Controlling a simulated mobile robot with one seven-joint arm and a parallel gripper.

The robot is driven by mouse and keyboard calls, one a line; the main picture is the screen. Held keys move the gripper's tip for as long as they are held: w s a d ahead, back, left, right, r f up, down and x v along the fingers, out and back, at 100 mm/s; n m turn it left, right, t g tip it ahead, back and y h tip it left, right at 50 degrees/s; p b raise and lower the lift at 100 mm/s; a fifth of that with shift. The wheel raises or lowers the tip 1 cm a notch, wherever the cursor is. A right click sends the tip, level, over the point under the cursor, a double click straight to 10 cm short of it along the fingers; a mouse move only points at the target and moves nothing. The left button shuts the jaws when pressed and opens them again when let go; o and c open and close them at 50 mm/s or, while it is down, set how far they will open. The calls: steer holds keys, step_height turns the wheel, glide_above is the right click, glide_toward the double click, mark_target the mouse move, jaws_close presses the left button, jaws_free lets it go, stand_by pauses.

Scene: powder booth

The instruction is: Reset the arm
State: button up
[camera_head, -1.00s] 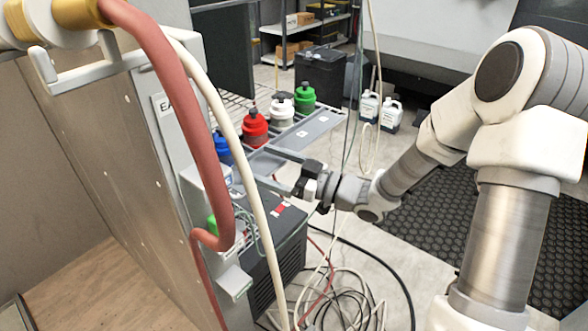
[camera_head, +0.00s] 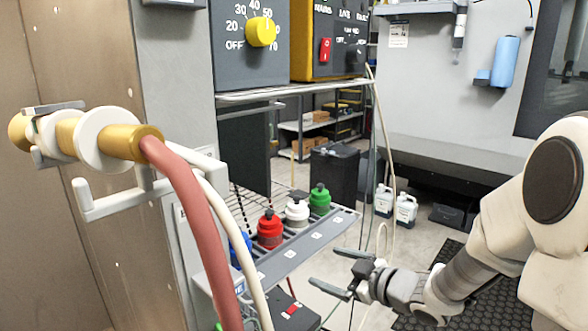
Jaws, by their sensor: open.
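My gripper (camera_head: 340,270) is at the lower middle of the head view. Its two fingers point left and stand apart, with nothing between them. It is in front of the wire shelf that holds several bottles, near the right end of the shelf's labelled grey front strip (camera_head: 318,236). Whether the fingers touch the strip cannot be told, but they look apart from it. My arm comes in from the right edge and bends down to the gripper.
A red bottle (camera_head: 270,230), a white bottle (camera_head: 297,210), a green bottle (camera_head: 319,199) and a partly hidden blue one stand on the shelf. A pink hose (camera_head: 195,225) hangs at left. Control boxes with a yellow knob (camera_head: 261,32) sit above. White jugs (camera_head: 405,209) stand on the floor.

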steer(key=s+d+r+m+h+b, duration=0.1)
steer(key=s+d+r+m+h, duration=0.25)
steer(key=d+h, duration=0.3)
steer(key=s+d+r+m+h, duration=0.2)
steer(key=d+r+h, duration=0.3)
steer(key=d, duration=0.2)
steer(key=s+a+m+g+y+p, duration=0.1)
steer(key=s+a+m+g, duration=0.25)
steer(key=s, duration=0.65)
steer(key=s+a+m+g+y+p, duration=0.1)
steer(key=s+a+m+g+y, duration=0.3)
steer(key=s, duration=0.7)
step_height(320, 180, up, 15)
steer(key=t+h+p, duration=0.2)
steer(key=p, duration=1.2)
steer(key=shift+w+a+n+h, duration=0.3)
steer(key=shift+a+h, duration=0.05)
steer(key=shift+a, duration=0.05)
steer(key=shift+a, duration=0.1)
